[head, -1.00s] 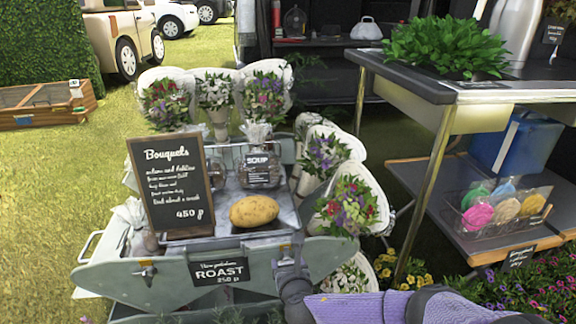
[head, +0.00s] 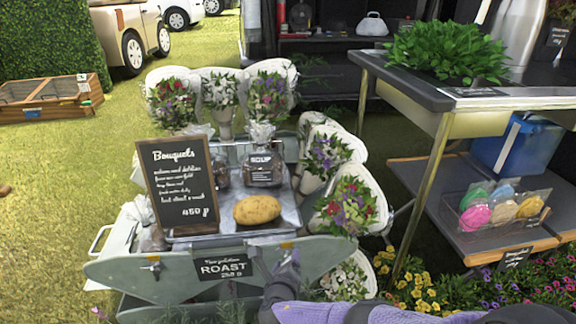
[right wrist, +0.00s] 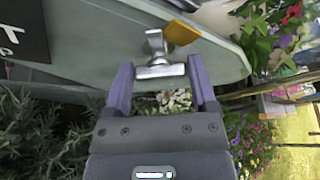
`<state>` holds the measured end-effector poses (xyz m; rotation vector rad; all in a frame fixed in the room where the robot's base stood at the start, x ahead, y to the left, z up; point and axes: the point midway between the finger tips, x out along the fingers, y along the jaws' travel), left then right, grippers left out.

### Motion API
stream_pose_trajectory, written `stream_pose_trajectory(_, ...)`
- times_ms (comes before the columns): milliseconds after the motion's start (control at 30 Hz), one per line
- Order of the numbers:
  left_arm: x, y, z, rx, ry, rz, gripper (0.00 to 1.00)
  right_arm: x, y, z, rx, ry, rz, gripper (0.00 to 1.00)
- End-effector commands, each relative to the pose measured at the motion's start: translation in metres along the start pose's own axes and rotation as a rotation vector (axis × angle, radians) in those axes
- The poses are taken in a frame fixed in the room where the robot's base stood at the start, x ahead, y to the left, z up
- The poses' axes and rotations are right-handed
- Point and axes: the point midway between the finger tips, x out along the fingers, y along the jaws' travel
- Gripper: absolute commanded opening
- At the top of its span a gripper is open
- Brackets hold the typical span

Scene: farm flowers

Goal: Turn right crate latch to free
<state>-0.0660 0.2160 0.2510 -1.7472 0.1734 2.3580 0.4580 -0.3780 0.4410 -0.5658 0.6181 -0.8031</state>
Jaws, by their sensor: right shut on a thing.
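The grey-green crate (head: 125,275) stands in front of me. Its right latch (right wrist: 158,57), a silver metal piece with an upright tab, shows on the crate's front in the right wrist view. An orange-yellow tab (right wrist: 182,33) sits beside it. My right gripper (right wrist: 161,72) is at the latch, with one purple finger on each side, shut on it. In the head view my right gripper (head: 287,268) reaches the crate's front right and hides most of this latch. The left latch (head: 154,266) is visible on the same front face. My left gripper is not in view.
A potato (head: 257,209), the Bouquets board (head: 180,185) and bagged goods stand on the crate. Wrapped bouquets (head: 347,206) line its right and back sides. A metal table (head: 440,100) with a lower shelf stands right. Open grass lies left.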

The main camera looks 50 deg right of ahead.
Motion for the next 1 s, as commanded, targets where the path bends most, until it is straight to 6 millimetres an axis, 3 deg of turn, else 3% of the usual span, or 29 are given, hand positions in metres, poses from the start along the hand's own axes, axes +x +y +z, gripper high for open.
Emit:
stream_pose_trajectory(233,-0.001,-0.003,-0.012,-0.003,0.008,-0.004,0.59,0.000,0.004,-0.001,-0.213,0.000,-0.088,0.15)
stream_pose_trajectory(600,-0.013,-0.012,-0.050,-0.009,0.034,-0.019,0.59,0.001,0.007,-0.003,-0.521,0.000,-0.214,0.15)
stream_pose_trajectory(1000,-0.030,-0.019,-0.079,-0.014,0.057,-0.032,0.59,0.001,0.007,-0.003,-0.730,-0.001,-0.302,0.15)
